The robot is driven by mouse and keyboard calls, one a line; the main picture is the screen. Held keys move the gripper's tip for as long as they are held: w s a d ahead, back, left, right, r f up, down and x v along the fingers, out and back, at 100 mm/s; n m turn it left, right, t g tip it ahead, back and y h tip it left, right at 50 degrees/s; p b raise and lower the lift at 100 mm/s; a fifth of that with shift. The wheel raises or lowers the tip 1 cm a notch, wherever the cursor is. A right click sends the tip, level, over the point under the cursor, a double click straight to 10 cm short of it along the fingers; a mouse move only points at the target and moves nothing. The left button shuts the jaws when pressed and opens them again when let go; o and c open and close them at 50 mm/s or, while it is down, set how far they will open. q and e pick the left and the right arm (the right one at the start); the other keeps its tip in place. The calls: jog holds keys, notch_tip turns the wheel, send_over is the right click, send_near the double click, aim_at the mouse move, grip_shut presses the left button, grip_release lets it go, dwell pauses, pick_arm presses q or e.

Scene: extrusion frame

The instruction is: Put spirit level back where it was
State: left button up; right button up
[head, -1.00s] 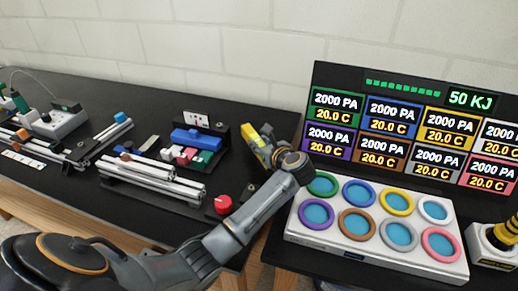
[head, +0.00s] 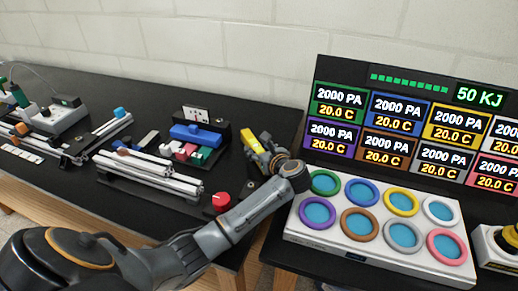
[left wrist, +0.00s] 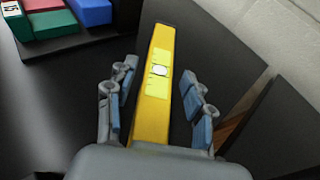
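The yellow spirit level (left wrist: 155,90) with a round pale vial lies lengthwise between the fingers of my left gripper (left wrist: 160,100) in the left wrist view. The fingers are spread, with dark gaps on both sides of the level, the wider one on the right. In the head view the level (head: 251,142) shows at the tip of my left gripper (head: 266,152), over the right part of the black table. It seems to lie on the table, but contact underneath is hidden. Its near end is hidden by the gripper. My right gripper is not in view.
Left of the level is a black holder with a blue block (head: 197,134) and coloured blocks. Aluminium extrusions (head: 150,172) and a red knob (head: 221,201) are nearer. The white panel with coloured rings (head: 375,222) and a display (head: 405,125) stand right.

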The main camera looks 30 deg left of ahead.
pick_arm(q)
jog(key=shift+r, duration=0.2)
jog(key=shift+s+d, duration=0.15)
jog(key=shift+d, duration=0.1)
jog(key=b+v, duration=0.2)
jog(key=v, duration=0.8)
jog(key=shift+s+d+r+b, duration=0.1)
jog(key=shift+s+d+b, duration=0.1)
jog(key=shift+b, duration=0.1)
jog(key=shift+s+d+r, duration=0.25)
jog(key=shift+d, duration=0.05)
jog(key=shift+f, duration=0.1)
